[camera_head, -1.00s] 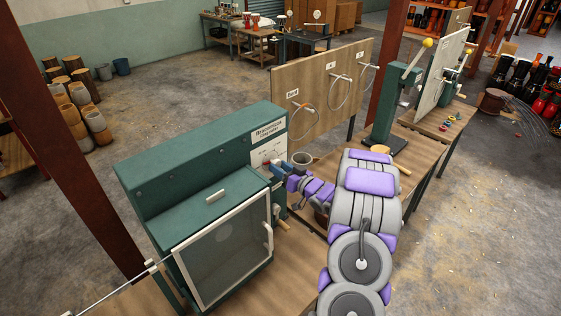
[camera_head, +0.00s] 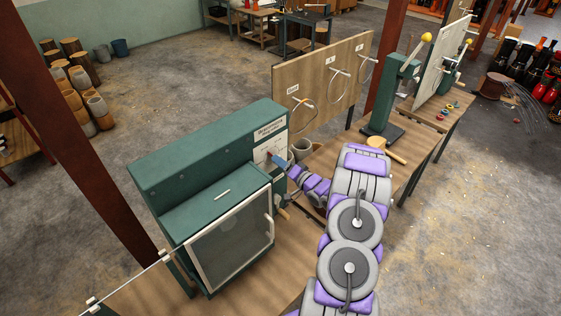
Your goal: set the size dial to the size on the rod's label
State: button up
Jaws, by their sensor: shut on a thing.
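The green machine (camera_head: 190,165) stands on the wooden bench with a pale labelled panel (camera_head: 270,131) at its right end. The size dial is on this panel, hidden behind my gripper, and its setting cannot be read. My gripper (camera_head: 275,160) is at the panel, shut on the dial as far as the view shows. A thin metal rod (camera_head: 130,286) lies at the lower left, beside the machine. The writing on its label is not readable from here.
The machine's glazed door (camera_head: 230,238) is closed. A pegboard with wire rings (camera_head: 320,90) and a green lever press (camera_head: 390,95) stand behind.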

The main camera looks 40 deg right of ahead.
jog(key=shift+d+r+m, duration=0.1)
jog(key=shift+d+m, duration=0.1)
jog(key=shift+m, duration=0.1)
jog(key=o, duration=1.1)
jog(key=shift+d, duration=0.25)
jog(key=shift+c, duration=0.2)
jog(key=s+d+b, duration=0.1)
jog(key=s+b, duration=0.1)
jog(key=s, duration=1.5)
jog(key=shift+s+d+f+b, duration=0.15)
jog(key=shift+f+b, duration=0.1)
jog(key=shift+b, duration=0.1)
